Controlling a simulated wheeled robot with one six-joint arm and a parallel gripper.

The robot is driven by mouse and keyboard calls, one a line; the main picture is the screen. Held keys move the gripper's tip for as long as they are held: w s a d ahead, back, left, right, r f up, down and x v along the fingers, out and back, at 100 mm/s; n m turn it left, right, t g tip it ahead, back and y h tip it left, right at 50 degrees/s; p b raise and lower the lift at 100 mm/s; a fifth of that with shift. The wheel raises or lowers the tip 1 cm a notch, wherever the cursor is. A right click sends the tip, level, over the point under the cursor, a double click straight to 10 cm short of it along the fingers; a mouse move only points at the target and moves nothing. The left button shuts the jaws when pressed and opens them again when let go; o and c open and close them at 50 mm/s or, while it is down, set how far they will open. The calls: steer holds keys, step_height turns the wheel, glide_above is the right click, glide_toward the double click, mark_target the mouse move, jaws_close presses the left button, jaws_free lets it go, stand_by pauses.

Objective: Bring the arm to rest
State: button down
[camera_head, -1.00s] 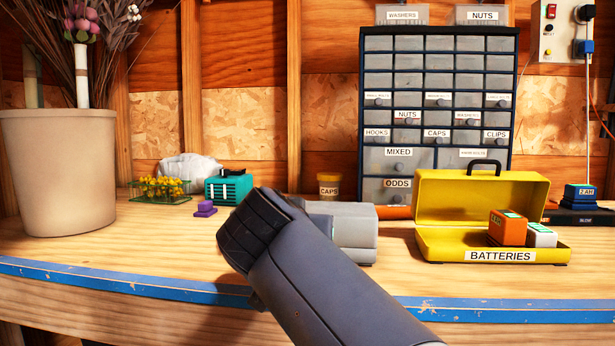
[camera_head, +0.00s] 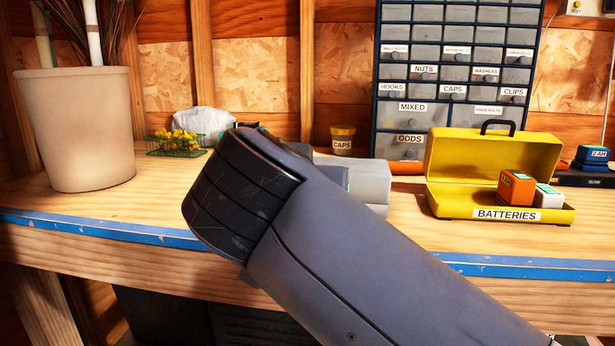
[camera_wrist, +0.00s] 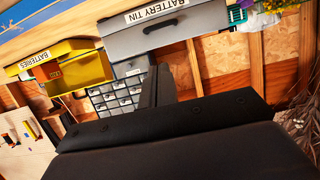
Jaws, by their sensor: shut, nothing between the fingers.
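My arm (camera_head: 330,260) rises from the lower right of the head view, and its thick dark joint (camera_head: 235,200) stands in front of the bench. My gripper is hidden in the head view. In the wrist view my gripper (camera_wrist: 158,72) shows as dark fingers close together, shut and empty. That view is turned over, with the bench at the top. The grey battery tin (camera_wrist: 165,35) appears just beyond the fingers; I cannot tell how far apart they are. In the head view a grey box (camera_head: 368,182) is partly hidden behind my arm.
An open yellow batteries case (camera_head: 470,205) holds an orange battery (camera_head: 515,188) and a white one (camera_head: 548,197). A drawer cabinet (camera_head: 410,90) stands behind. A beige pot (camera_head: 75,130) stands left, beside a wire basket of yellow flowers (camera_head: 175,145). The bench's blue front edge (camera_head: 100,227) runs across.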

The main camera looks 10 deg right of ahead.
steer(key=shift+s, duration=0.2)
steer(key=shift+w, duration=0.1)
steer(key=b+x, duration=0.2)
steer(key=x, duration=0.8)
steer(key=shift+w+b, duration=0.25)
steer(key=shift+b, duration=0.1)
steer(key=shift+w+d+f+b, duration=0.1)
steer(key=shift+f+b, duration=0.2)
steer(key=shift+f, duration=0.1)
steer(key=shift+w+d+f+b, duration=0.1)
steer(key=shift+f+b, duration=0.2)
steer(key=shift+f, duration=0.1)
steer(key=shift+r, duration=0.15)
